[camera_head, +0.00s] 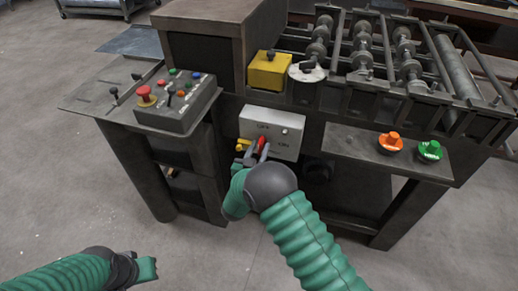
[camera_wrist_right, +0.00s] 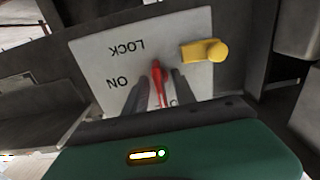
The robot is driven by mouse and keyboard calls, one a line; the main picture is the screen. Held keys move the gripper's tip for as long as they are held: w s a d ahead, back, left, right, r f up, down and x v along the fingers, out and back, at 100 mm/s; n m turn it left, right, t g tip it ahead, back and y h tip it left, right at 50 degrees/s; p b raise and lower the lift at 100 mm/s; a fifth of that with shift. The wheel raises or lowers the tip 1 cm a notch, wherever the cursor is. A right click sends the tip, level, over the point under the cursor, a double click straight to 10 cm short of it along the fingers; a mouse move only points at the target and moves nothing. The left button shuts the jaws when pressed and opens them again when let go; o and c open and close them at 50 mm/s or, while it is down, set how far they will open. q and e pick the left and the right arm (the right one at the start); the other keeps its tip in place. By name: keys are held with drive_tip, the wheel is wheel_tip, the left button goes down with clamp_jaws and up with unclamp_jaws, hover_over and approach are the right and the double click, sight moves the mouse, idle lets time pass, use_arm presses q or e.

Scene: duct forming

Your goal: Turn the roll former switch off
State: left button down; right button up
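The roll former switch is a white panel (camera_head: 272,122) on the front of the dark machine, marked OFF at its upper middle and ON at lower right. Its red handle (camera_head: 262,142) shows also in the right wrist view (camera_wrist_right: 158,76), where the panel (camera_wrist_right: 90,60) appears turned over with LOCK and ON readable. A yellow latch piece (camera_wrist_right: 205,51) is beside the handle. My right gripper (camera_head: 256,154) is at the panel, its two fingers (camera_wrist_right: 161,90) on either side of the red handle with narrow gaps. The handle's base is partly hidden. My left gripper (camera_head: 147,268) is low at left, away from the switch.
A control box (camera_head: 178,105) with a red stop button stands on the left side table. A yellow box (camera_head: 269,70) is above the switch. Orange (camera_head: 390,142) and green (camera_head: 430,150) knobs sit on the right shelf. Floor at left is clear.

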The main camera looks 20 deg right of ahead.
drive_tip(key=p+v, duration=0.2)
drive_tip(key=v, duration=1.4)
drive_tip(key=shift+s+a, duration=0.3)
drive_tip(key=w+r+n+g+y, duration=0.1)
drive_tip(key=w+y, duration=0.4)
drive_tip(key=s+d+n+g+y, duration=0.3)
drive_tip(key=s+d+g, duration=0.25)
drive_tip(key=s, duration=0.55)
drive_tip(key=s+d+n+g+y, duration=0.2)
drive_tip(key=s+d+n+g, duration=0.3)
drive_tip(key=s, duration=0.7)
wheel_tip(320, 180, up, 16)
drive_tip(key=m+p, duration=0.2)
drive_tip(key=p, duration=1.3)
drive_tip(key=shift+s+a+g, duration=0.25)
drive_tip(key=shift+a+g, duration=0.1)
drive_tip(key=shift+g, duration=0.1)
